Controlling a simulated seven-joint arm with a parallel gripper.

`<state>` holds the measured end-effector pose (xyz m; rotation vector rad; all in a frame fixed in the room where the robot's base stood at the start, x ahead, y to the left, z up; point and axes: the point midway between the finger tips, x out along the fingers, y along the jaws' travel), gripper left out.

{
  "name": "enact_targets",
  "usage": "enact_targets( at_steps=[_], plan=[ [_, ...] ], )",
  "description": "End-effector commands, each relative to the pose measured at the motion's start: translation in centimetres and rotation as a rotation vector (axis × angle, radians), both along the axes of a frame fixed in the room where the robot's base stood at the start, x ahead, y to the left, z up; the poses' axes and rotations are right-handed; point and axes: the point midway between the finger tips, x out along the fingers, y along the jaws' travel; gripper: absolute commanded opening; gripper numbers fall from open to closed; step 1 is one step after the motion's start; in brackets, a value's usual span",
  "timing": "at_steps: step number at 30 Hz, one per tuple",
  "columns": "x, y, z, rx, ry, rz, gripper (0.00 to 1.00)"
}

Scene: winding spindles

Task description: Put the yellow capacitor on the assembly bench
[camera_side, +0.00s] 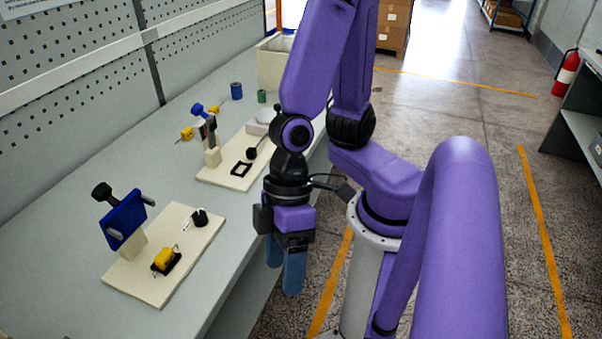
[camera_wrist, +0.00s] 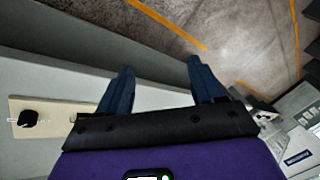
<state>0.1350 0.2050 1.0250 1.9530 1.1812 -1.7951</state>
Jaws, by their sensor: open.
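A yellow block-shaped part, which looks like the yellow capacitor (camera_side: 164,258), sits in or on a black base on the near board (camera_side: 135,284). Another small yellow part (camera_side: 187,134) lies farther back on the bench, beside a small stand; I cannot tell what it is. The grey assembly bench (camera_side: 60,235) runs along the left. My gripper (camera_side: 284,275) points down, just off the bench's right edge, with nothing between its blue fingers. In the wrist view its fingers (camera_wrist: 161,75) are spread apart, with floor and bench edge beyond.
The near board also carries a blue plate (camera_side: 125,228) on a stand and a black knob-like piece (camera_side: 200,218). Blue (camera_side: 236,90) and green (camera_side: 262,96) cylinders and a cream bin (camera_side: 272,65) stand behind.

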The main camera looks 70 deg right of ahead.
Motion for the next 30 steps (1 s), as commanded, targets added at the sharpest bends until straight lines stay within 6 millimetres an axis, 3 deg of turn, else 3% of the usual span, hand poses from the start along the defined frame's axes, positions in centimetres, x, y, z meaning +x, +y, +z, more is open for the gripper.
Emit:
enact_targets(
  at_steps=[6, 11, 12, 13, 17, 30],
  plan=[
    [1.3, -8.7, 3.1, -0.178, -0.083, 0.231, 0.67],
    [2.4, -13.5, 4.3, -0.308, -0.144, 0.296, 0.67],
    [2.6, -14.2, 4.5, -0.33, -0.152, 0.303, 0.6],
    [2.7, -14.6, 4.6, -0.343, -0.157, 0.307, 0.55],
    [2.9, -15.3, 4.7, -0.365, -0.166, 0.316, 0.55],
    [3.3, -14.9, 4.8, -0.366, -0.157, 0.28, 0.55]
  ],
)
